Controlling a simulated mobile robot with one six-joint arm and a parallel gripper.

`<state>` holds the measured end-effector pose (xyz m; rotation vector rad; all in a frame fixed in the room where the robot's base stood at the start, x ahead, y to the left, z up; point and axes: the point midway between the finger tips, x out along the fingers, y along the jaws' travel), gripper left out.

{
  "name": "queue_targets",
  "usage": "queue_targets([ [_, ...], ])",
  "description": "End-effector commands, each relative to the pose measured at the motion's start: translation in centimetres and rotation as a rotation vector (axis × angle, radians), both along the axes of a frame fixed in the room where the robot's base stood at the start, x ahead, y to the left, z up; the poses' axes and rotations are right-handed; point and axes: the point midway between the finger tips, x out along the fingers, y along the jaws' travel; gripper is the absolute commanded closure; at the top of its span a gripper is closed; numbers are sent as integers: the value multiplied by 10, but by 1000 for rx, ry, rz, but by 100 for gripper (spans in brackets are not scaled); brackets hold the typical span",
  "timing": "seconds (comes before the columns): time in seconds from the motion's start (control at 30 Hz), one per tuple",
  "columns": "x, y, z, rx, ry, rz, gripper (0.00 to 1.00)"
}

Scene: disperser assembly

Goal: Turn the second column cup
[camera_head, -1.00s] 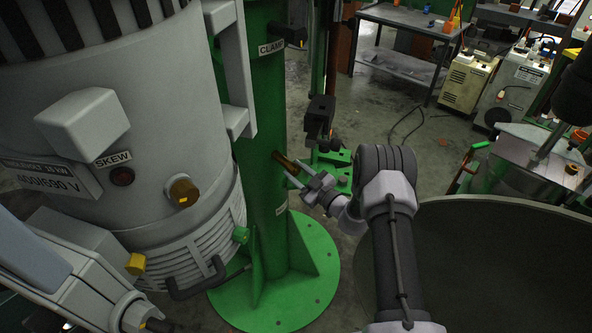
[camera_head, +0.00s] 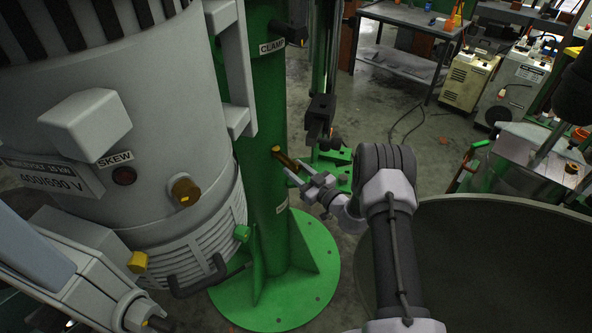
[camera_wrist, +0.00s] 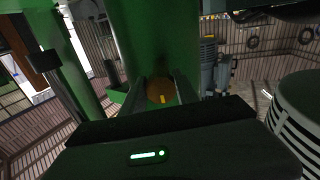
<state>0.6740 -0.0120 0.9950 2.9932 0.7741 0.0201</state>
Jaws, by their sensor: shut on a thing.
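The green column (camera_head: 265,120) stands in the middle of the head view, on a round green base plate. A brown-gold cup (camera_head: 284,158) juts from its right side, below the CLAMP label. A small orange-yellow patch shows at its upper left end. My gripper (camera_head: 291,174) reaches in from the right, its fingers at the cup. In the wrist view the cup's round face (camera_wrist: 160,91), with a small yellow mark, lies between the two fingers (camera_wrist: 164,93), against the column. The gripper is shut on the cup. The exact finger contact is partly hidden in the head view.
A large grey motor housing (camera_head: 140,150) labelled SKEW fills the left. A black-and-green bracket (camera_head: 322,115) stands just behind my gripper. A wide dark vessel (camera_head: 490,260) is at the lower right. Open floor lies behind, before a workbench (camera_head: 405,40).

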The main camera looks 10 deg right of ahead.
Motion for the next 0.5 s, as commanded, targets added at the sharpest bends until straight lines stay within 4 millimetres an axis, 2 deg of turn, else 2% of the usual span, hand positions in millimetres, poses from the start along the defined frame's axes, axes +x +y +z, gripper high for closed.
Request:
queue_targets([
  [0.1, 0, 0, 0, 0, 0, 0, 100],
  [0.13, 0, 0, 0, 0, 0, 0, 60],
  [0.23, 0, 0, 0, 0, 0, 0, 42],
  [0.5, 0, 0, 0, -1, 0, 0, 42],
])
